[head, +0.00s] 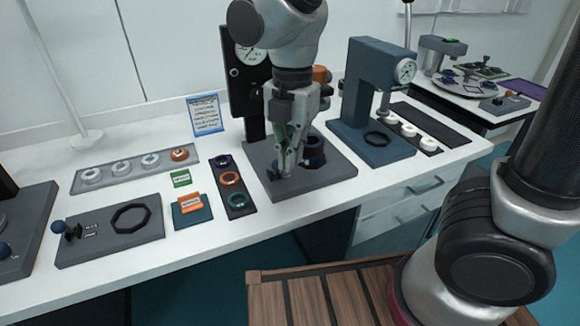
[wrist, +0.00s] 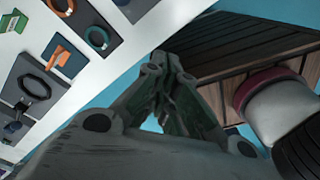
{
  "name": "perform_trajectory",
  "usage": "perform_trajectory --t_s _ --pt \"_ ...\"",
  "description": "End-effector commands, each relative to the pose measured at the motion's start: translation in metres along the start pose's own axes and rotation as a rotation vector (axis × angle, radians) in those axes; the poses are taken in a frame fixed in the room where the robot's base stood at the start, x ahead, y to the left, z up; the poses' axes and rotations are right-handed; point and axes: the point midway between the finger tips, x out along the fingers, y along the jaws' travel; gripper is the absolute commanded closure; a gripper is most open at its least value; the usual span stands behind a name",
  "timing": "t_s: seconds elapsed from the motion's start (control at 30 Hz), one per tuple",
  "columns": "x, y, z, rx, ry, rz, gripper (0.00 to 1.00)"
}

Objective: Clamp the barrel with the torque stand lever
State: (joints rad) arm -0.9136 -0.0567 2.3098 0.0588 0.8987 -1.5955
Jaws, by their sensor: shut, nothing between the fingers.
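The dial stand (head: 335,172) has a dark base, a black upright and a round gauge (head: 250,54). A dark blue, barrel-like part (head: 314,146) stands on its base, partly hidden behind my gripper. My gripper (head: 289,169) points down over the front left of this base, left of the barrel. Its fingers are together and empty; the wrist view also shows them closed (wrist: 164,62). A small dark lever part (head: 273,175) shows beside the fingertips; I cannot tell whether they touch it. Another plate at left has a blue-knobbed lever (head: 64,229) and an empty octagonal ring (head: 130,217).
A dark tray (head: 243,213) with coloured rings lies left of the stand. A grey tray (head: 108,184) holds white rings and an orange one. A blue-grey press (head: 352,115) stands close on the right.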

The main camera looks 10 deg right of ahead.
Motion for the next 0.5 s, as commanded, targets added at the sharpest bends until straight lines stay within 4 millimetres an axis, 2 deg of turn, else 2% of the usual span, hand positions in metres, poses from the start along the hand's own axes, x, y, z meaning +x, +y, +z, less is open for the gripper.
perform_trajectory --t_s 0.1,0.23,0.33,0.5 --pt "-0.0047 0.0099 -0.0005 -0.277 0.001 0.026 1.0" --pt "-0.0064 0.014 -0.0011 -0.53 -0.003 0.041 1.0" --pt "-0.0064 0.0145 -0.0011 -0.661 -0.007 0.044 1.0" --pt "-0.0065 0.0146 -0.0009 -0.763 -0.01 0.045 1.0"
